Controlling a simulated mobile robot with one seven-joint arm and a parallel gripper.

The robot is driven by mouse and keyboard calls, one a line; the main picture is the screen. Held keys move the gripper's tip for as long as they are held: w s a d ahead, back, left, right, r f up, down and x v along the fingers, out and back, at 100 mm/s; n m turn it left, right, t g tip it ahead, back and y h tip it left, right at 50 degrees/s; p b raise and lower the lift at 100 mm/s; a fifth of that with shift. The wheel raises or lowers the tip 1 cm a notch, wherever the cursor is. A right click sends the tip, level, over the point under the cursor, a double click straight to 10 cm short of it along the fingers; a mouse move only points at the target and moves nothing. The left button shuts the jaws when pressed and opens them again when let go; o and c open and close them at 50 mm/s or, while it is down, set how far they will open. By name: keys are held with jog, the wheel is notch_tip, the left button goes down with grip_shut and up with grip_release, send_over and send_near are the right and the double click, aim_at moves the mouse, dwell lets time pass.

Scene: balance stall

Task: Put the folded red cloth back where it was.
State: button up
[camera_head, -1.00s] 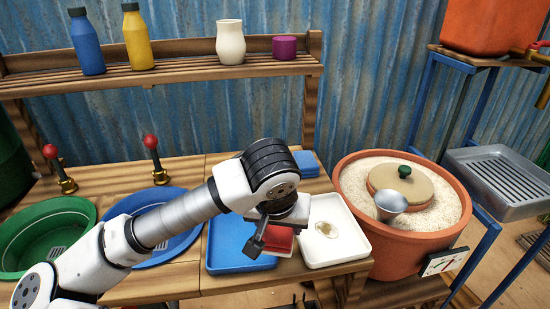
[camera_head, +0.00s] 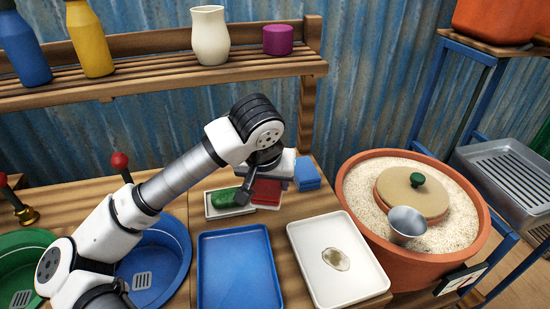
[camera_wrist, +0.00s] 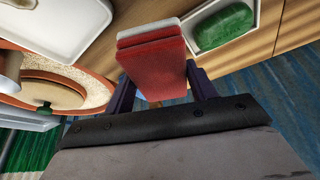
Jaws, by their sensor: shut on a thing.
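The folded red cloth (camera_head: 266,192) is in my gripper (camera_head: 257,186), at the back of the bench, close to the right of a white dish (camera_head: 213,212) with a green soap-like block (camera_head: 228,198). In the wrist view the red cloth (camera_wrist: 156,66) sits between the two dark jaws of my gripper (camera_wrist: 162,92), with a pale edge showing at its far end. A blue folded stack (camera_head: 306,173) lies just to its right in the head view. My wrist hides part of the cloth. I cannot tell whether it touches the bench.
A blue tray (camera_head: 240,240) and a white tray (camera_head: 309,231) with a pale yellowish patch lie in front. A clay pot (camera_head: 448,245) of grain, with a lid and a metal cup (camera_head: 406,224), stands at right. A shelf (camera_head: 180,76) with bottles stands behind.

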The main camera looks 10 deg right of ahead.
jog(key=w+d+f+p, duration=0.1)
jog(key=w, duration=0.2)
jog(key=w+d+f+p, duration=0.1)
jog(key=w+d, duration=0.1)
jog(key=w, duration=0.2)
jog(key=w+d+f+p, duration=0.1)
jog(key=w+p, duration=0.1)
jog(key=w, duration=0.1)
jog(key=shift+w+d, duration=0.15)
jog(key=shift+w, duration=0.05)
jog(key=shift+f, duration=0.25)
jog(key=shift+f+b, duration=0.3)
jog(key=shift+b, duration=0.05)
jog(key=o, duration=1)
jog(key=shift+r, duration=0.1)
jog(key=shift+c, duration=0.2)
